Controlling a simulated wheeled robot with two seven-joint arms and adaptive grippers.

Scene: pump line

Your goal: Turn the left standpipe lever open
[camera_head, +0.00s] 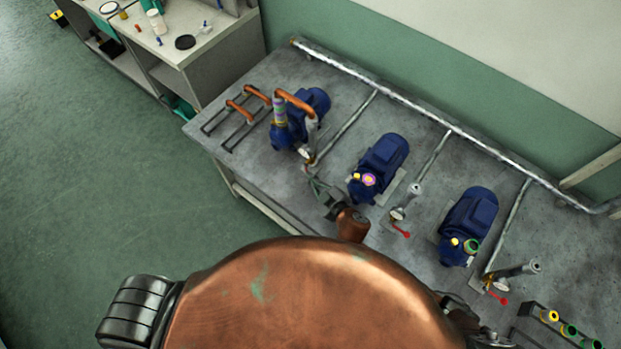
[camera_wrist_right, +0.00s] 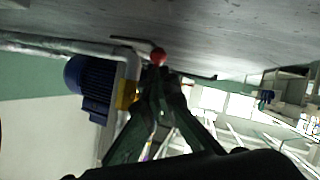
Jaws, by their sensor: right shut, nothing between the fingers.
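The left standpipe (camera_head: 312,132) is a grey upright pipe beside the leftmost blue pump (camera_head: 315,101), with an orange bent pipe at its top. Its lever is hard to make out in the head view. In the right wrist view a red ball knob (camera_wrist_right: 158,56) on a thin dark bar shows just beyond the fingertips of my right gripper (camera_wrist_right: 160,75); I cannot tell whether they touch. In the head view my right gripper (camera_head: 318,186) is shut and empty at the bench's front edge, just in front of the left standpipe. My left gripper is not in view.
The grey bench (camera_head: 345,75) carries a middle pump (camera_head: 380,156) and a right pump (camera_head: 470,215), each with a red-levered standpipe. A long pipe (camera_head: 420,110) runs along the back. Orange handles (camera_head: 240,108) lie on a rack at left. A tube rack (camera_head: 560,328) stands at right.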

